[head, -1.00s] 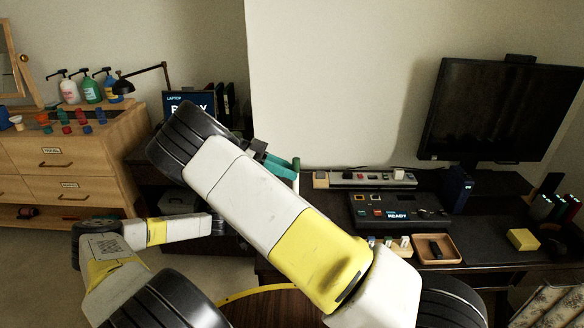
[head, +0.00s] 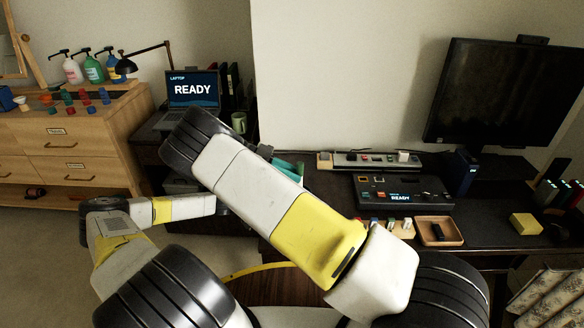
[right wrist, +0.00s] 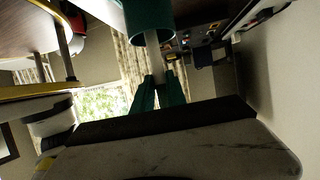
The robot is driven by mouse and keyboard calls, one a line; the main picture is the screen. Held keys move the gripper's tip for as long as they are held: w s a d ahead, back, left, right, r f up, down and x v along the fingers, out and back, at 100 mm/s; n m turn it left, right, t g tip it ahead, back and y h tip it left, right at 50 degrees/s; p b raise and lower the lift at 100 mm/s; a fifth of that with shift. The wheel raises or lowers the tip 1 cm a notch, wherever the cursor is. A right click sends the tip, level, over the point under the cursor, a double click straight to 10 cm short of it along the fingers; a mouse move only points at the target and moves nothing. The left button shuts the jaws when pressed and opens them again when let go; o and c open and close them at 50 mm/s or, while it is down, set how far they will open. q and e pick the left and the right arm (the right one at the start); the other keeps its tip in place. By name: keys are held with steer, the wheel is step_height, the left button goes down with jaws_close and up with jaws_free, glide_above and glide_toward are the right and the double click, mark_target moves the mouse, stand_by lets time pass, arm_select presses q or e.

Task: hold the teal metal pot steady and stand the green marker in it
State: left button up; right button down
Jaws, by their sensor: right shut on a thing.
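The teal metal pot (right wrist: 149,18) shows at the top of the right wrist view, cut off by the frame, with its rim toward my fingers. In the head view a teal part (head: 291,168) shows just past my right forearm, mostly hidden. My right gripper (right wrist: 157,88) is shut on a thin pale shaft, taken as the green marker (right wrist: 154,52). The shaft runs from between the dark green fingers to the pot's rim. I cannot tell how far it is inside. My left forearm passes behind the right arm, and the left gripper is hidden.
The dark desk (head: 320,222) holds a control panel (head: 400,193), a power strip (head: 375,159), a wooden tray (head: 438,231) and a yellow block (head: 525,223). A laptop (head: 193,90) and green mug (head: 239,122) stand behind my right wrist. A monitor (head: 505,95) stands at right.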

steer(key=shift+f, duration=2.15)
steer(key=c, duration=1.3)
jaws_free()
steer(key=shift+o, duration=0.2)
steer(key=v, duration=0.7)
steer(key=shift+a, duration=0.25)
arm_select(q)
steer(key=o, duration=1.1)
steer(key=shift+c, duration=0.2)
